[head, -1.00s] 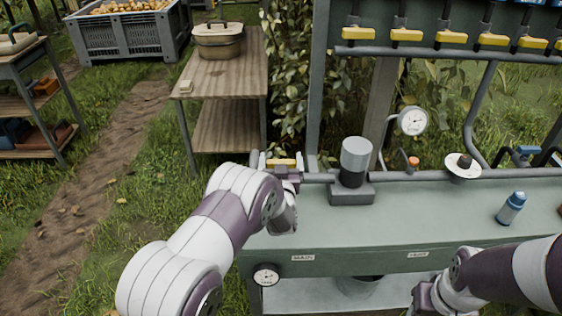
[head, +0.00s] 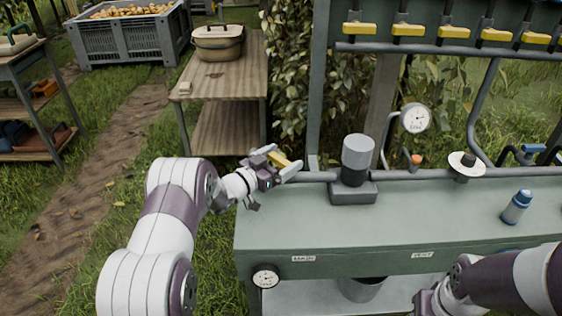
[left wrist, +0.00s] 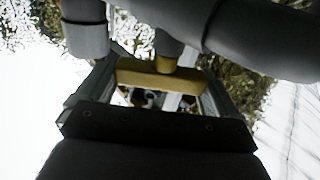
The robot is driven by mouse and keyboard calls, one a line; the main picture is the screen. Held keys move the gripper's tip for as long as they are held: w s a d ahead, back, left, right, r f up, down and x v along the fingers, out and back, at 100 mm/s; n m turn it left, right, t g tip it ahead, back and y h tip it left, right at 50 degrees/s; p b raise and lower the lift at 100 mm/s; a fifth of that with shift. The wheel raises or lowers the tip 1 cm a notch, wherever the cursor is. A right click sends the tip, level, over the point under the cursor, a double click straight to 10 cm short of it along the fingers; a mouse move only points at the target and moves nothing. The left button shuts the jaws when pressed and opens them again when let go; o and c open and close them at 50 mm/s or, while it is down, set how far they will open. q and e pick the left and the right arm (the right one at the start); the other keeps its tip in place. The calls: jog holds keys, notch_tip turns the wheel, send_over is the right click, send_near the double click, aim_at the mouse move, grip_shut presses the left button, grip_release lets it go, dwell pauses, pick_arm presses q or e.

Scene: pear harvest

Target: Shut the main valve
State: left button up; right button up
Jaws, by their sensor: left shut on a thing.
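The main valve's yellow handle (head: 283,161) is at the left end of the grey pipe, above the bench's MAIN label (head: 303,258). My left gripper (head: 279,163) is shut on this handle, with a finger on either side. In the left wrist view the yellow handle (left wrist: 158,76) spans between the two fingers, in front of its stem. In the head view the handle lies slanted; its body is partly hidden by the gripper. My right gripper (head: 430,302) is low at the bench front, and its fingertips cannot be made out.
The grey-green bench (head: 270,225) carries a grey cylinder unit (head: 357,160), a dial gauge (head: 415,118), a white disc with a dark knob (head: 466,163) and a blue bottle (head: 516,206). A row of yellow-handled valves (head: 408,30) hangs above. A wooden table (head: 245,75) stands behind left.

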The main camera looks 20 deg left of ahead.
pick_arm(q)
jog(key=m+g+h, duration=0.2)
jog(key=m+h, duration=0.1)
jog(key=shift+a+f+g+h+b, duration=0.1)
jog(key=shift+g+h+b, duration=0.2)
jog(key=shift+g+h, duration=0.1)
jog(key=shift+m+g+h+b, duration=0.35)
jog(key=shift+m+g+h, duration=0.45)
jog(key=shift+g, duration=0.2)
jog(key=m+g+h+b, duration=0.2)
jog(key=g, duration=0.1)
jog(key=shift+m+g, duration=0.4)
jog(key=shift+m+g+h+b, duration=0.45)
jog(key=shift+m+g, duration=0.15)
jog(key=shift+g, duration=0.3)
jog(key=shift+r, duration=0.2)
jog(key=o, duration=0.7)
jog(key=shift+v, duration=6.2)
